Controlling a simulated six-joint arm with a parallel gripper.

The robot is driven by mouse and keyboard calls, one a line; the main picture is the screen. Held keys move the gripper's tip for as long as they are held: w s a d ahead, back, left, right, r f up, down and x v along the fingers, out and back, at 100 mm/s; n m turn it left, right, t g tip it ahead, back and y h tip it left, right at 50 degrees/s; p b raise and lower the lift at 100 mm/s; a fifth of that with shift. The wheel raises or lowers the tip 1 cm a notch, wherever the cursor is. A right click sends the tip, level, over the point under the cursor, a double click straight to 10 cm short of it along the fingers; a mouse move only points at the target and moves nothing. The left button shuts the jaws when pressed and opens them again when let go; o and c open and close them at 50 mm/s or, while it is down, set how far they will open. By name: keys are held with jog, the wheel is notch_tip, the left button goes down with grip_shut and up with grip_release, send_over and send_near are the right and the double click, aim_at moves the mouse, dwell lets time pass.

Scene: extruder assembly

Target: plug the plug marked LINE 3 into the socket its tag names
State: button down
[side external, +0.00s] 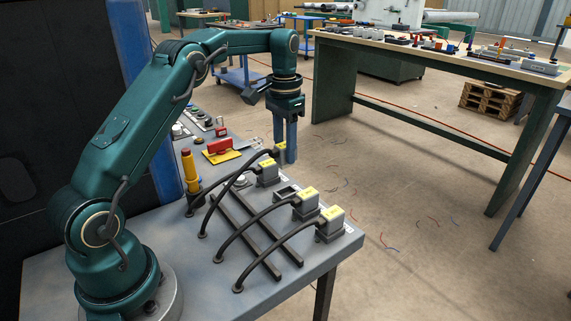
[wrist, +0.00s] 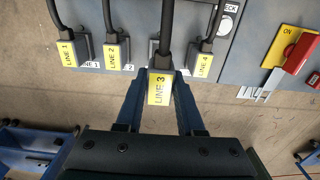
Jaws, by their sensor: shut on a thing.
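My gripper (side external: 285,158) is shut on the LINE 3 plug, a grey plug with a yellow label (wrist: 160,90) and a thick black cable. In the side view its yellow label (side external: 281,147) shows between the fingers, raised above the bench. An empty socket (side external: 287,192) lies in the row between two occupied ones. In the wrist view, the held plug and cable cover most of that socket (wrist: 154,47), and its number tag is mostly hidden. The plugs LINE 1 (wrist: 68,53), LINE 2 (wrist: 117,54) and LINE 4 (wrist: 204,65) sit in the neighbouring sockets.
Black cables arch from the plugs over dark rails (side external: 262,238) on the grey bench (side external: 185,260). The bench's edge runs close behind the sockets, with open floor beyond.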

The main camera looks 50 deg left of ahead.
jog(key=shift+d+f, duration=0.1)
jog(key=shift+f, duration=0.05)
jog(key=shift+f, duration=2.9)
jog(key=shift+f, duration=1.05)
jog(key=shift+c, duration=2.2)
grip_release()
